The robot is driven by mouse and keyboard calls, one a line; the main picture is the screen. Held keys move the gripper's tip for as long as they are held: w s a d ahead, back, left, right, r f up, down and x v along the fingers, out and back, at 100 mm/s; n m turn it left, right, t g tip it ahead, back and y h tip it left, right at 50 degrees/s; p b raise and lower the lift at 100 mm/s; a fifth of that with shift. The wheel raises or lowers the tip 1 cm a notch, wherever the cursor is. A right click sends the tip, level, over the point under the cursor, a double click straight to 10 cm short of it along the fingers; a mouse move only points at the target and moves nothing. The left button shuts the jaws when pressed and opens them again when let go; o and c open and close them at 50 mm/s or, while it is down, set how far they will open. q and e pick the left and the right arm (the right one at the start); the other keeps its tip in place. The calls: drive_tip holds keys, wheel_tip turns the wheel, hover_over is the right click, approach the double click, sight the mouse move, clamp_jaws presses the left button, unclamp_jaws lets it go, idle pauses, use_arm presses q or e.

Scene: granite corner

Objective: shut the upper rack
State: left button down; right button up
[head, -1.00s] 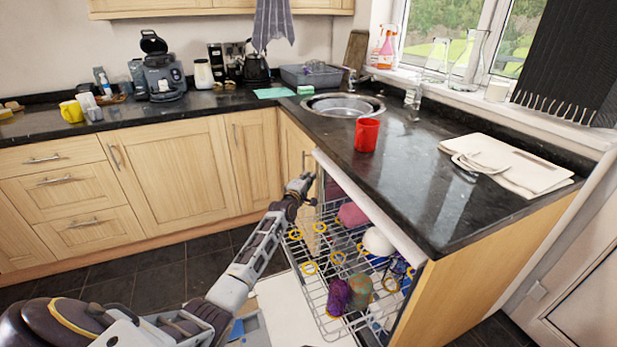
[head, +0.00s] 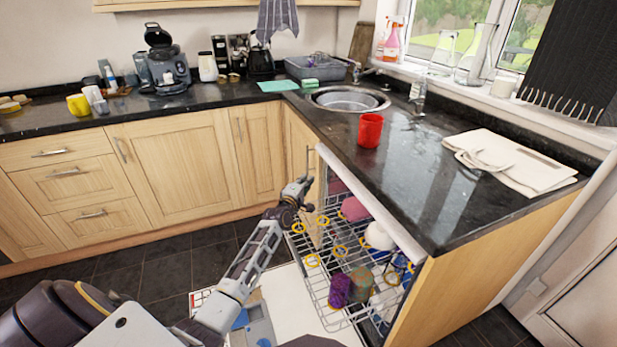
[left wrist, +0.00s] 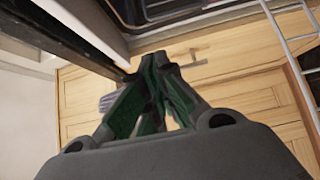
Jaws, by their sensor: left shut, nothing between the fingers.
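The upper rack (head: 303,262) is a grey wire basket with yellow rings, pulled out of the dishwasher under the counter. It holds a purple cup (head: 339,291), a greenish patterned cup (head: 361,282), a white bowl (head: 379,237) and a pink piece (head: 354,208). My left gripper (head: 307,182) is shut and empty, near the rack's far left corner, by the dishwasher opening; contact cannot be told. In the left wrist view the closed fingers (left wrist: 165,65) show, with rack wires (left wrist: 292,60) at the right. My right gripper is not in view.
The black counter (head: 425,190) overhangs the dishwasher. A red mug (head: 370,131) and a folded cloth (head: 515,160) lie on it. The dishwasher door (head: 290,305) is open low under the rack. Cupboards (head: 175,160) stand behind; dark floor lies clear at the left.

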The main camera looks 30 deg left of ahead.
use_arm(q)
drive_tip(key=shift+s+d+p, duration=0.2)
drive_tip(key=shift+s+p, duration=0.1)
drive_tip(key=shift+s, duration=1.15)
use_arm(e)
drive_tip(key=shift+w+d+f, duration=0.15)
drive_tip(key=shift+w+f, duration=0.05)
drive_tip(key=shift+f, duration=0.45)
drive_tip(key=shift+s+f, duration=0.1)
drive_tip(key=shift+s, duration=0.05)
